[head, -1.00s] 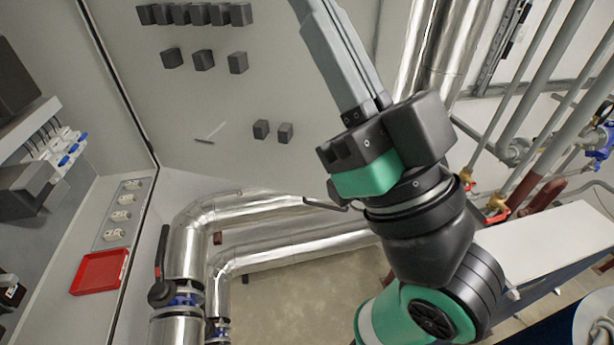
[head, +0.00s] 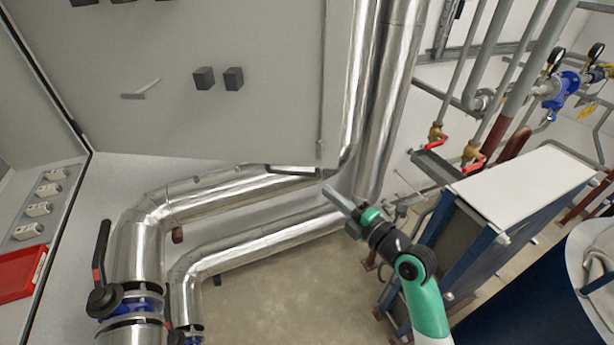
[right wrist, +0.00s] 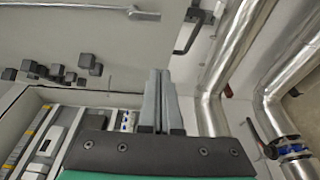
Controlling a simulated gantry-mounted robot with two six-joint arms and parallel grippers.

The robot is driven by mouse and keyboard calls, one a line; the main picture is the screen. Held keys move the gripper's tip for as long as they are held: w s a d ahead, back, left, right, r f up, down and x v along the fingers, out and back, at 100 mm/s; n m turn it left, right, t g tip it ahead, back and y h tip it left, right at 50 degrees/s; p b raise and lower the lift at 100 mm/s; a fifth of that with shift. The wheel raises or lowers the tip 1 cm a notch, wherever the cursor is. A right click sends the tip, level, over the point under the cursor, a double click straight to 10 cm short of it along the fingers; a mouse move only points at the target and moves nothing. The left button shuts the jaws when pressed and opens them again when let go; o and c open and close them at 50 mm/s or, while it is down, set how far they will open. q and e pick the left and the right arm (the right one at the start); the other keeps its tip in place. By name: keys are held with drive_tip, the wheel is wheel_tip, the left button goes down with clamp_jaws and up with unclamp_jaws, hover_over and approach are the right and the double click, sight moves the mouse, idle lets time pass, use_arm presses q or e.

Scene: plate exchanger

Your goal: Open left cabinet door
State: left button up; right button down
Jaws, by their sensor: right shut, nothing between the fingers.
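A large grey cabinet panel (head: 200,125) with dark square knobs and a thin metal lever (head: 141,91) fills the upper left of the head view. It looks like a door standing at an angle to the cabinet interior, where breakers (right wrist: 45,140) and sockets show. A dark bar handle (head: 290,171) is near the panel's lower right edge; it also shows in the right wrist view (right wrist: 193,32). My right gripper (head: 333,192) is just below and right of the panel's lower corner, apart from the handle. Its fingers (right wrist: 158,78) are together and empty. My left gripper is out of view.
Shiny insulated pipes (head: 240,200) run below the panel and up its right side. A blue-framed white-topped unit (head: 525,185) stands right of my arm. Floor is visible below the pipes.

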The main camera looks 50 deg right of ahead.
drive_tip(key=p, duration=0.2)
approach(298, 155)
drive_tip(key=w+a, duration=0.3)
drive_tip(key=w+d, duration=0.2)
drive_tip(key=shift+d, duration=0.4)
drive_tip(key=shift+w+d, duration=0.4)
drive_tip(key=shift+d, duration=0.2)
drive_tip(key=shift+b, duration=0.3)
